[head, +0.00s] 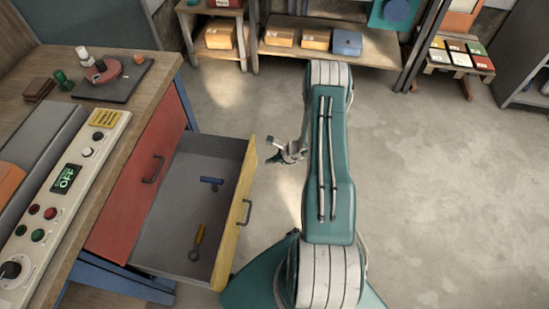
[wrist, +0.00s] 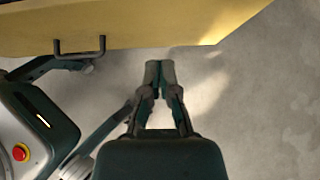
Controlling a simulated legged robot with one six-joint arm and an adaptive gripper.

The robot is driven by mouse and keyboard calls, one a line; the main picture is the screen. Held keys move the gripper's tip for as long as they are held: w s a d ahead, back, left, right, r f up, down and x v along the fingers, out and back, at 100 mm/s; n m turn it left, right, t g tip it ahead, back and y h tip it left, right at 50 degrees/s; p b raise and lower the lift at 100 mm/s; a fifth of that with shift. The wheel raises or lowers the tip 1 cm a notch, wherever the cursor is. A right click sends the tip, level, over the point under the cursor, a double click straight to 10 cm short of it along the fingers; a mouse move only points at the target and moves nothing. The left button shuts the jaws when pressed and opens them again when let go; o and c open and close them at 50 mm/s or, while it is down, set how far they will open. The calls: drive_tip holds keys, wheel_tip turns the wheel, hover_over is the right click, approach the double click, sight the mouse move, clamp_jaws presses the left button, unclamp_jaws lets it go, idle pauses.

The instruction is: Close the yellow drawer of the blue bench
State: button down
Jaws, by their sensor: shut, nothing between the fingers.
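The yellow drawer (head: 232,215) of the blue bench (head: 181,100) is pulled far out, its inside open to view. A blue-handled tool (head: 211,182) and a yellow-handled tool (head: 198,240) lie in it. A dark handle (head: 247,211) sits on its yellow front; the front (wrist: 150,25) and handle (wrist: 80,47) also show at the top of the wrist view. In the wrist view my gripper (wrist: 160,68) is shut and empty, a little apart from the yellow front, right of the handle.
A red drawer front (head: 137,187) with a handle is beside the open drawer. A control panel (head: 65,185) lies on the bench top. Shelves with boxes (head: 312,40) stand at the back. The floor (head: 450,190) to the right is clear.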

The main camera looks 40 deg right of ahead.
sight(247, 164)
drive_tip(key=w+a+f, duration=0.1)
drive_tip(key=w+a, duration=0.1)
drive_tip(key=w+a+f, duration=0.2)
drive_tip(key=shift+w+a, duration=0.1)
drive_tip(key=shift+a, duration=0.1)
drive_tip(key=shift+w+a, duration=0.35)
drive_tip(key=shift+w, duration=0.05)
drive_tip(key=shift+w+a, duration=0.3)
drive_tip(key=shift+w, duration=0.05)
drive_tip(key=w+a, duration=1.7)
drive_tip(key=shift+s, duration=0.1)
